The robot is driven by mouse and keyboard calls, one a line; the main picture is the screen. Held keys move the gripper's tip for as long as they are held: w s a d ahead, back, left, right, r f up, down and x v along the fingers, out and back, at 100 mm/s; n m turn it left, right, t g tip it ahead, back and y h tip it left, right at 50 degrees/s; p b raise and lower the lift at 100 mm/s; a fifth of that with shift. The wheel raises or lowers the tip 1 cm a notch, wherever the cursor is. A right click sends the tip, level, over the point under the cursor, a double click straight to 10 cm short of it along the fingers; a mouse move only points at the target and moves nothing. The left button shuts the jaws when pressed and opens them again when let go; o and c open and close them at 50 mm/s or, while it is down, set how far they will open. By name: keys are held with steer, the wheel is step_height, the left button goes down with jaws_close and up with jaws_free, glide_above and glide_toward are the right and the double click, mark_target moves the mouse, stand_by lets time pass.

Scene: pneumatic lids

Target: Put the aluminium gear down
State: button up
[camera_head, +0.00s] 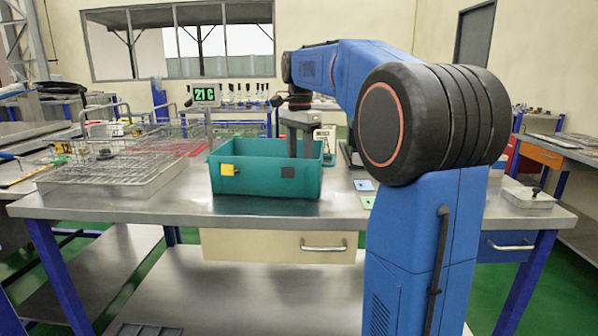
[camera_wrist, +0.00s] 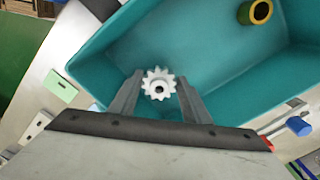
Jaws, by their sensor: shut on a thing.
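The aluminium gear (camera_wrist: 158,83) is a small pale toothed wheel with a dark centre hole, seen in the wrist view. My gripper (camera_wrist: 160,90) is shut on it, with one finger on each side. It is over the inside of the teal crate (camera_wrist: 95,62). I cannot tell how far the gear is above the crate floor. In the head view, my gripper (camera_head: 300,148) reaches down into the teal crate (camera_head: 255,184), and the front wall hides its fingertips and the gear.
A yellow-rimmed ring part (camera_wrist: 262,11) lies in the crate, away from the gear. Wire baskets (camera_head: 110,170) stand left of the crate. A green card (camera_head: 367,202) lies to its right. The metal bench (camera_head: 190,205) is bare in front. A lidded metal box (camera_head: 527,197) sits far right.

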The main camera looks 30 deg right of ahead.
steer(key=shift+f, duration=1.55)
steer(key=shift+f, duration=0.1)
steer(key=o, duration=1.1)
steer(key=shift+c, duration=0.2)
step_height(320, 180, up, 12)
steer(key=shift+r, duration=0.1)
steer(key=shift+s, duration=0.15)
